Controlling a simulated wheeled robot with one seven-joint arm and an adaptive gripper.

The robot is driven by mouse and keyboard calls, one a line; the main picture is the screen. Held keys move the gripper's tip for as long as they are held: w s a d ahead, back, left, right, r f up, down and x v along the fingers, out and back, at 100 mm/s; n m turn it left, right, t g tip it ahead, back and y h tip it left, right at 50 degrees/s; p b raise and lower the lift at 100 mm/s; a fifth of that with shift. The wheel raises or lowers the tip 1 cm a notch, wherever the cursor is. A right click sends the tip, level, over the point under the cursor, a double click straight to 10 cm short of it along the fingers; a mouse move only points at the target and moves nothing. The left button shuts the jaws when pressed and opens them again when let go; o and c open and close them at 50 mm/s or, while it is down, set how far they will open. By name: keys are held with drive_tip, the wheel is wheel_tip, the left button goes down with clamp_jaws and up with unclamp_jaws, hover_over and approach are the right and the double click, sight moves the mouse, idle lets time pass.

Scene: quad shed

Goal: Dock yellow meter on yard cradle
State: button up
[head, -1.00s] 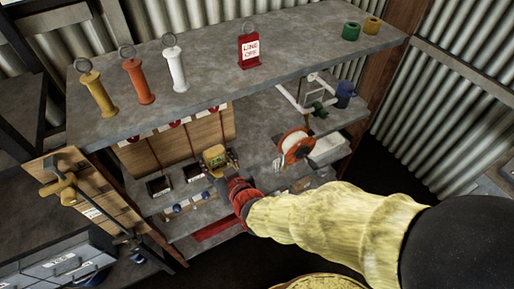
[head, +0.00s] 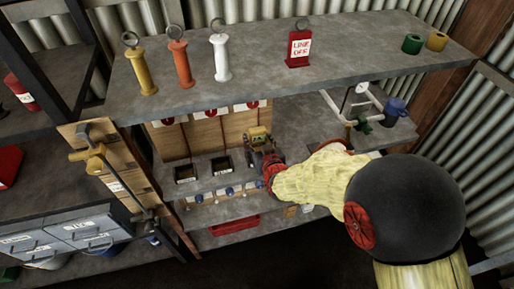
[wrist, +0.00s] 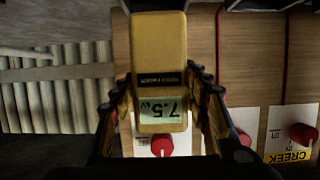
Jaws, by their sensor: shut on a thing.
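The yellow meter (head: 258,134) is held up in front of the wooden backboard, on the middle shelf level. It also shows in the wrist view (wrist: 158,50), its display reading 7.5 upside down. My gripper (head: 263,151) is shut on it, one finger on each side in the wrist view (wrist: 161,88). Two dark open cradles, a left one (head: 186,174) and a right one (head: 221,165), stand on the shelf left of the meter. Anything directly behind my gripper is hidden. I cannot tell which cradle is the yard one.
The upper shelf (head: 330,50) overhangs the meter, carrying coloured cylinders with rings and a red "LINE OFF" sign (head: 299,48). Red knobs (wrist: 303,133) and a yellow CREEK label (wrist: 289,157) show on the board. A pipe frame (head: 352,105) stands right of my gripper.

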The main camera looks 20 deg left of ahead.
sight(257, 146)
drive_tip(key=shift+w+a+f, duration=0.2)
drive_tip(key=shift+w+f, duration=0.35)
drive_tip(key=shift+f, duration=0.15)
drive_tip(key=shift+f+b, duration=0.75)
drive_tip(key=shift+f, duration=0.7)
drive_tip(key=shift+f, duration=0.15)
drive_tip(key=o, duration=1.3)
drive_tip(key=shift+o, duration=0.4)
